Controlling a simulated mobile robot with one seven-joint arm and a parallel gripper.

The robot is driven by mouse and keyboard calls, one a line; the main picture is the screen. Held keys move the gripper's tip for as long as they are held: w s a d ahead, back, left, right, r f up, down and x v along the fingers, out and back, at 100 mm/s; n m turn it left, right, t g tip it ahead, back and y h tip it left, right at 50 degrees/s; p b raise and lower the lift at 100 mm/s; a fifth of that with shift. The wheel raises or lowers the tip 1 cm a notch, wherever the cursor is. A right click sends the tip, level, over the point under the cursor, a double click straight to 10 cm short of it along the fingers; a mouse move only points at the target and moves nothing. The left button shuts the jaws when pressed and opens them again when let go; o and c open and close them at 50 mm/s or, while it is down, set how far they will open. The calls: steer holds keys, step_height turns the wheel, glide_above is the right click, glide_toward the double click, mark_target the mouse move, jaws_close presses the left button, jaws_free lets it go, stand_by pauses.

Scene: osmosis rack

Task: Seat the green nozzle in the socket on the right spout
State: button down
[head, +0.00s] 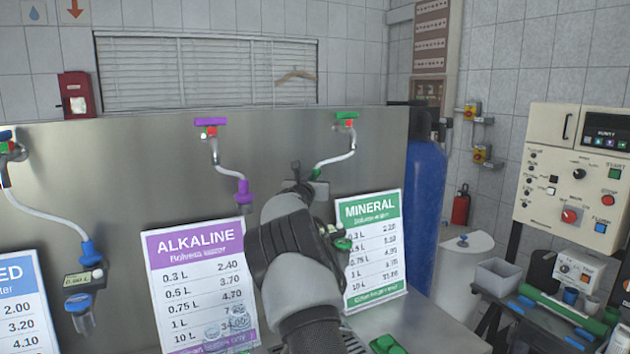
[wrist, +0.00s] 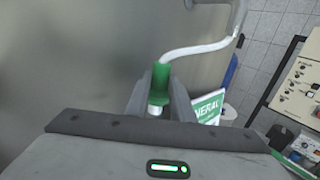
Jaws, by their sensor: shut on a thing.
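The green nozzle (wrist: 161,76) is upright between the two fingers of my gripper (wrist: 160,98) in the wrist view, and the gripper is shut on it. A pale tip shows below its green body, and a white hose runs from its top. In the head view my gripper (head: 308,180) is in front of the steel panel, below the green valve (head: 346,117), with the hose (head: 337,161) leading down to it. My arm hides most of the nozzle there. A small green part (head: 342,243) shows beside my arm in front of the MINERAL sign; I cannot tell whether it belongs to the right spout. The socket is not clearly visible.
The MINERAL sign (head: 384,267) stands right of my arm and the ALKALINE sign (head: 190,270) left. A purple nozzle (head: 244,191) hangs left of my gripper. The blue nozzle (head: 89,250) is further left above a small display. A blue tank (head: 424,200) stands beyond the panel's right edge.

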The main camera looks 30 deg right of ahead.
step_height(320, 180, down, 8)
steer(key=b, duration=0.8)
steer(key=shift+b, duration=0.3)
stand_by(0.8)
steer(key=shift+f+b, duration=0.45)
steer(key=shift+b, duration=0.15)
stand_by(0.6)
steer(key=shift+f+b, duration=0.95)
steer(key=shift+b, duration=0.1)
steer(key=shift+f, duration=0.2)
